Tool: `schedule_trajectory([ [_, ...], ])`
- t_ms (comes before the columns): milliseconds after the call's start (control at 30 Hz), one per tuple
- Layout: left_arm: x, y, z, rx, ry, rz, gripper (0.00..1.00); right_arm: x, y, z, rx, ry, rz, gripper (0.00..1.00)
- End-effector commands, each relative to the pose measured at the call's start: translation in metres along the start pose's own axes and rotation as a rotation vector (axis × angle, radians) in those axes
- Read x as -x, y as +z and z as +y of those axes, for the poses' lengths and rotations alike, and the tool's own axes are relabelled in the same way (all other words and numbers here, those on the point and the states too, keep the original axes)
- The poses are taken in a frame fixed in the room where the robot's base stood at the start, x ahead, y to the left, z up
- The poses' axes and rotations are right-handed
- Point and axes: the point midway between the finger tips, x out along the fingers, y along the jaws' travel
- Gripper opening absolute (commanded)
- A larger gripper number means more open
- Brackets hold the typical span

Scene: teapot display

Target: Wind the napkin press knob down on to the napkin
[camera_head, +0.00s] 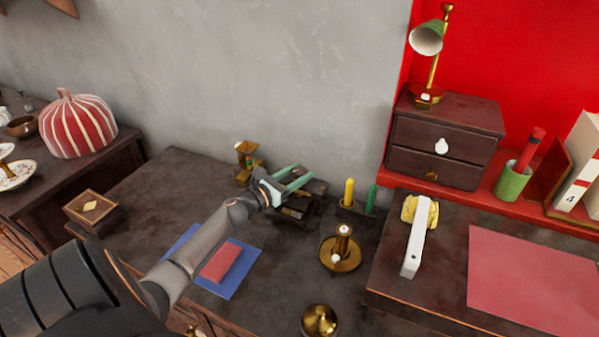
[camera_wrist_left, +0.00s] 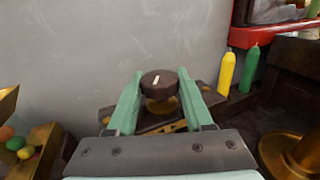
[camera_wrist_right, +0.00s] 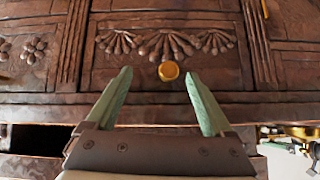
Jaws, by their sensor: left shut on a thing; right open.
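The napkin press (camera_head: 298,212) is a dark wooden frame on the dark table, near the grey wall. Its knob (camera_wrist_left: 159,84) is a dark round disc with a pale mark on top, above a brass-coloured screw. My left gripper (camera_head: 297,174) is over the press, and in the left wrist view its green fingers (camera_wrist_left: 160,88) are shut on the knob, one on each side. The fingers and arm hide part of the press, and I cannot make out the napkin in it. My right gripper (camera_wrist_right: 156,78) is open and empty, facing a carved drawer front.
Yellow (camera_head: 348,191) and green candles (camera_head: 371,198) stand right of the press. A brass candlestick (camera_head: 340,256) and bowl (camera_head: 319,320) are nearer. A red folded item (camera_head: 221,262) lies on a blue sheet (camera_head: 243,277) beside my left arm. A brass knob (camera_wrist_right: 168,71) is on the drawer.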

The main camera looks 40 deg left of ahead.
Motion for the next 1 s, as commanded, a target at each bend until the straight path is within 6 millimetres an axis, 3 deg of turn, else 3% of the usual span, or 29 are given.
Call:
schedule_trajectory([
  [100,-0.001,-0.004,0.003,-0.005,-0.106,-0.004,0.0,-0.012,0.011,-0.004,-0.001,-0.011,-0.005,0.86],
  [267,-0.001,-0.005,0.003,-0.004,-0.242,-0.006,0.0,-0.027,0.012,-0.016,0.007,-0.043,0.003,0.86],
  [500,-0.002,-0.004,0.002,-0.002,-0.405,-0.007,0.0,-0.042,0.017,-0.008,0.012,-0.03,0.033,0.86],
  [700,-0.001,-0.002,0.001,-0.001,-0.488,-0.007,0.0,-0.044,0.037,-0.004,0.014,-0.024,0.011,0.86],
  [1000,-0.001,0.002,0.0,0.0,-0.535,-0.007,0.0,-0.045,0.044,0.003,0.021,-0.014,0.003,0.86],
])
